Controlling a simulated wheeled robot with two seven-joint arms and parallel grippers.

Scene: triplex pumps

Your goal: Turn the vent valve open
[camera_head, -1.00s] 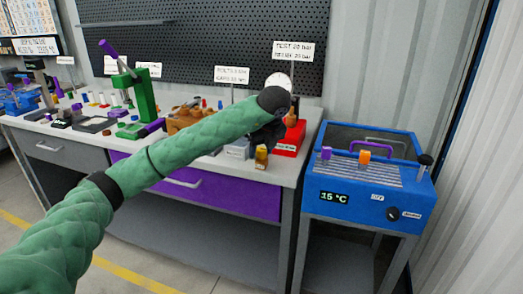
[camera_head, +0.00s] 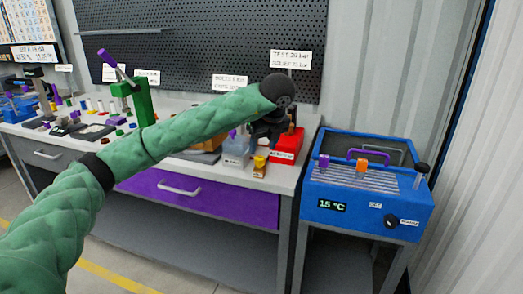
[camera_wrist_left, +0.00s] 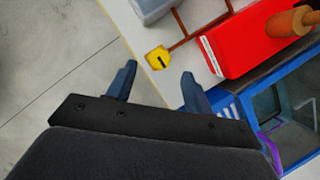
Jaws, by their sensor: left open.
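A yellow valve knob (camera_wrist_left: 157,59) with a dark slot sits at the table's front edge, by a thin brown pipe. It also shows in the head view (camera_head: 260,161), just below my left gripper (camera_head: 266,132). I take it to be the vent valve; its label is not readable. In the left wrist view, my left gripper (camera_wrist_left: 158,73) is open and empty. Its two blue fingers point toward the knob, which appears just beyond and between their tips, apart from them. My right gripper is not in view.
A red unit (camera_head: 288,147) stands right of the knob and a grey block (camera_head: 236,150) stands left of it. A blue bath (camera_head: 367,201) reading 15 °C is at the right. A green lever press (camera_head: 140,104) stands at the left of the workbench.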

